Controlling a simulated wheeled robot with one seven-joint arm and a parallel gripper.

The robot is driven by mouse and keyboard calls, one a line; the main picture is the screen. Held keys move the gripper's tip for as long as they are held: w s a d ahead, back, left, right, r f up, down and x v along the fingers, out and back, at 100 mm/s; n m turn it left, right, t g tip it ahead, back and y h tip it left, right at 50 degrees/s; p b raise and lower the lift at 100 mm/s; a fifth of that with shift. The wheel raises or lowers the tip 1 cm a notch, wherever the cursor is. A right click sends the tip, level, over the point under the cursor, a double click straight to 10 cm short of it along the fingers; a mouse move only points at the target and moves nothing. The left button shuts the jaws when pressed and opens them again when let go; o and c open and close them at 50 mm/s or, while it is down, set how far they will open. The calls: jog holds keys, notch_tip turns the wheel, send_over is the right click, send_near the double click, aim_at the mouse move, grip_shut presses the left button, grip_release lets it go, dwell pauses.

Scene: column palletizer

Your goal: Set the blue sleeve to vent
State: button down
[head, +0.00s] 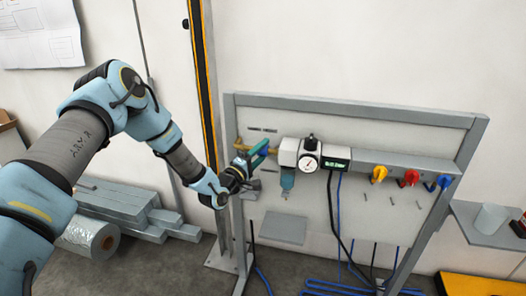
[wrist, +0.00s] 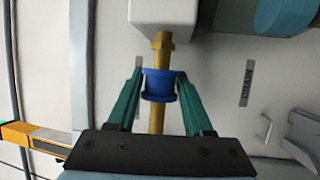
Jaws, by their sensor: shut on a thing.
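The blue sleeve (wrist: 158,86) is a flanged collar around a brass pipe (wrist: 157,118) in the wrist view. My gripper (wrist: 158,77) has its two teal fingers closed on it, one on each side. The pipe's hex end runs into a white block (wrist: 165,12). A dark label (wrist: 246,82) is on the panel to the right of the sleeve, and a label strip (wrist: 138,65) is partly behind the left finger. I cannot read either for certain. In the head view my gripper (head: 257,157) is at the panel's left side and hides the sleeve.
The grey-framed panel (head: 290,225) carries a round gauge (head: 309,163), a green display (head: 336,164) and yellow (head: 379,174), red (head: 410,178) and blue (head: 438,184) knobs. Hoses hang below. An orange-edged post (head: 203,85) stands left of the panel. Grey beams (head: 130,205) lie on the floor.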

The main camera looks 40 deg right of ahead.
aim_at(249, 149)
dwell(0.3)
jog(key=shift+w+a+b, duration=0.5)
jog(key=shift+w+a, duration=0.1)
jog(key=shift+w, duration=0.35)
jog(key=shift+w+a+b, duration=0.5)
jog(key=shift+w+a, duration=0.1)
jog(key=shift+w, duration=0.3)
jog(key=shift+c, duration=2.2)
grip_release()
jog(key=shift+a, duration=0.1)
jog(key=b+v, duration=0.3)
jog(key=v, duration=0.7)
jog(key=shift+a+f, duration=0.2)
jog(key=shift+a, duration=0.1)
